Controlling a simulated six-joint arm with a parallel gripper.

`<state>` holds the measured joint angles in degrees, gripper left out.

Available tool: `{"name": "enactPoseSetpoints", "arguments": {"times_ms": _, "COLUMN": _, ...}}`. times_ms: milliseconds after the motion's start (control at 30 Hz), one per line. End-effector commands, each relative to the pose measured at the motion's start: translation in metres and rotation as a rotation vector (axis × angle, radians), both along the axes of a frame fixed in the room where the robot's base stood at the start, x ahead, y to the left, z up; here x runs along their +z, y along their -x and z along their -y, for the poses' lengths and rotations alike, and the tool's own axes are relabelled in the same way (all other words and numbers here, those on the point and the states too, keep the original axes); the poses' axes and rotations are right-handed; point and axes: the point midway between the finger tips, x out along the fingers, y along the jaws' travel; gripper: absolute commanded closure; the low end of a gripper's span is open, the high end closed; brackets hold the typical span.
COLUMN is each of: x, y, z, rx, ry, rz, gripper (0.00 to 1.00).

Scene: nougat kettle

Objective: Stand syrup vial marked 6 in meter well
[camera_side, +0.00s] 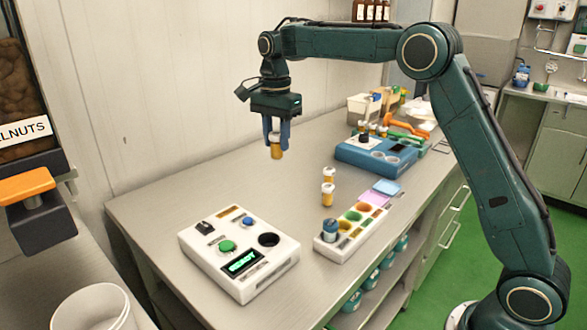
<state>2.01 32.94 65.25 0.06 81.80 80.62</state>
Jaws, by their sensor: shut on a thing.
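My gripper (276,136) is shut on an amber vial (277,152) with a pale cap, held upright in the air above the bench. Its number is too small to read. The white meter (214,258) stands on the bench below and to the left of the held vial. It has a lit green display (243,262), a green button and a blue button. Its dark round well (268,240) is at the right side and looks empty. Two similar vials stand on the bench, one farther back (328,175) and one nearer (327,195); their numbers cannot be read.
A white rack (345,243) with coloured places holds a blue vial (329,231) at its near end. A blue device (375,154) with several small vials stands farther back. Bins and tools crowd the far end. Bare bench (220,185) lies between the meter and the wall.

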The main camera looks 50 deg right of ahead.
Motion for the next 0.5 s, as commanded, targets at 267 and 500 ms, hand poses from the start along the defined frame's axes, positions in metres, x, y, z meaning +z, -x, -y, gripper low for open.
{"name": "enactPoseSetpoints", "arguments": {"times_ms": 267, "x": -0.032, "y": 0.025, "z": -0.051, "rx": 0.125, "ry": 0.000, "rz": -0.003, "gripper": 0.91}}
{"name": "enactPoseSetpoints", "arguments": {"times_ms": 500, "x": -0.060, "y": 0.054, "z": -0.088, "rx": 0.230, "ry": 0.000, "rz": -0.003, "gripper": 0.91}}
